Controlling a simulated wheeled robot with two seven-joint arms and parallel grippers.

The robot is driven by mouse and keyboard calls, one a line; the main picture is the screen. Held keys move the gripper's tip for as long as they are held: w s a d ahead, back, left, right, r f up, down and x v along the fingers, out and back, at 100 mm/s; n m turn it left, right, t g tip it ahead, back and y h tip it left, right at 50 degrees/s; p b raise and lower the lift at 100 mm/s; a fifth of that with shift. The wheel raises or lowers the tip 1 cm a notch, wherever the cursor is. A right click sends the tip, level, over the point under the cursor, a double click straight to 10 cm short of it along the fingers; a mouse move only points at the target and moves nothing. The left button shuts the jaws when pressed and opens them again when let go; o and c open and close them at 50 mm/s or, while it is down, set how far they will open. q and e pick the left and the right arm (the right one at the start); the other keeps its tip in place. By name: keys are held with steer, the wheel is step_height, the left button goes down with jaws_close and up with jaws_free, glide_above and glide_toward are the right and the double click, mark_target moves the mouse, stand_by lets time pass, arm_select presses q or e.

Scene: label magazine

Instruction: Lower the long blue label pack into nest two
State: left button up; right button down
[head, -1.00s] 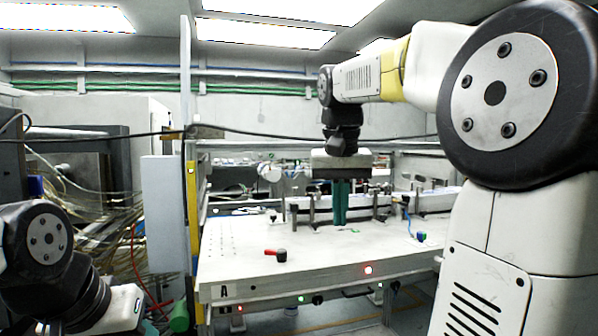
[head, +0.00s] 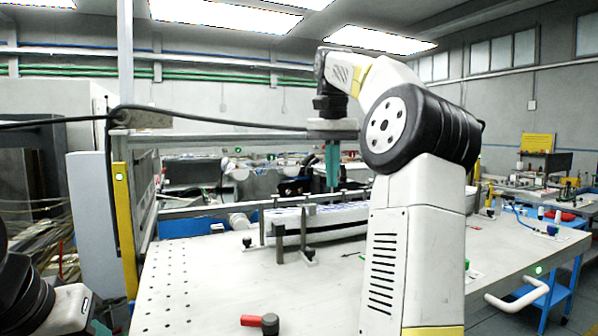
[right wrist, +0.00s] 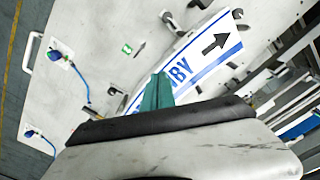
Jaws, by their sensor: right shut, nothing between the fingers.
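A long white pack with blue stripes (head: 325,212) lies among upright dark posts on the table. In the right wrist view, a white surface with blue edge stripes, the blue letters "BY" and a black arrow (right wrist: 215,43) lies just beyond my fingers. My right gripper (head: 332,186) has teal fingers, shut and empty, pointing down above the pack in the head view. The fingers also show in the right wrist view (right wrist: 157,92). I cannot tell which nest the pack is in, and its right end is hidden behind my right arm. My left gripper is out of view.
A red-and-black handle (head: 262,322) lies near the front of the white table (head: 215,275). A yellow post (head: 125,230) stands at its left. A dark cable hangs across the view behind. The table's left part is mostly clear.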

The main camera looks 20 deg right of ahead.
mark_target(331, 212)
steer(key=shift+w+f, duration=0.1)
steer(key=shift+w, duration=0.15)
steer(key=shift+f, duration=2.85)
steer(key=shift+f, duration=0.15)
steer(key=shift+r, duration=2.95)
steer(key=shift+s+a+r, duration=0.1)
steer(key=shift+s+r, duration=0.05)
steer(key=shift+r, duration=0.2)
steer(key=s+a+r, duration=0.1)
steer(key=s+a, duration=0.7)
steer(key=s, duration=0.5)
steer(key=shift+s, duration=0.25)
